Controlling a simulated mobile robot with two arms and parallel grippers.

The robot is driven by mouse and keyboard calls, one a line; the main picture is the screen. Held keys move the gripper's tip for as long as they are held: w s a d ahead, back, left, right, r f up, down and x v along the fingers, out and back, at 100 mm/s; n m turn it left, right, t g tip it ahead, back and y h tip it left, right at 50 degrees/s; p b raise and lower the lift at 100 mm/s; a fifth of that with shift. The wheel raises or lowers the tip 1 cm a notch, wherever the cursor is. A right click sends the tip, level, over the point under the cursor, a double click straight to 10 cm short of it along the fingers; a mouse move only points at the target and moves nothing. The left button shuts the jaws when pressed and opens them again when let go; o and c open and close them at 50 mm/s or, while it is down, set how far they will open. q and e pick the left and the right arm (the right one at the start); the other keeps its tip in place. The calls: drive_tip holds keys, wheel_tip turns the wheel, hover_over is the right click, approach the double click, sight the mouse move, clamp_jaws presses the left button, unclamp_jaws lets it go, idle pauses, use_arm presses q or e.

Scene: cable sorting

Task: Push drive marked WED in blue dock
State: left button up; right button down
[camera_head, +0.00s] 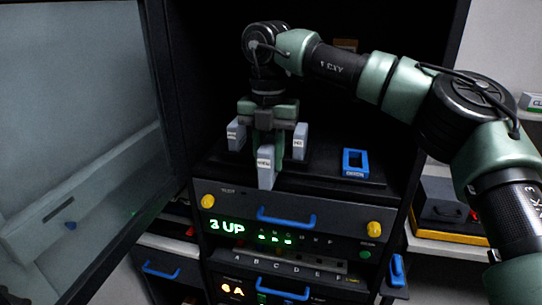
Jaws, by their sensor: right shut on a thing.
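The labels are too small to read surely. My right gripper (264,142) points straight down among them and is shut, seemingly on the front middle drive; its fingertips are partly hidden behind that drive. The blue dock (346,163), an open upright-looking frame with a dark slot, sits empty to the right on the same top. My left gripper is not in view.
Below is a rack panel with a blue handle (286,217), yellow knobs (375,229) and a green "3 UP" display (227,225). A glass door (75,130) stands open at left. My right arm crosses above the dock. A black and yellow box (444,212) is at right.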

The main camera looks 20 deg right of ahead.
sight(269, 142)
drive_tip(key=shift+s, duration=0.1)
drive_tip(key=shift+r, duration=0.1)
drive_tip(key=shift+w+d+r+p, duration=0.1)
drive_tip(key=shift+w+r+p, duration=0.1)
drive_tip(key=shift+r+p, duration=0.8)
drive_tip(key=shift+r, duration=0.05)
drive_tip(key=shift+r+p, duration=0.35)
drive_tip(key=shift+r, duration=0.1)
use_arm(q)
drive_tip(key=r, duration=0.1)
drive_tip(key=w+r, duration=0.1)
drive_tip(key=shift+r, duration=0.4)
use_arm(e)
drive_tip(key=shift+s, duration=0.1)
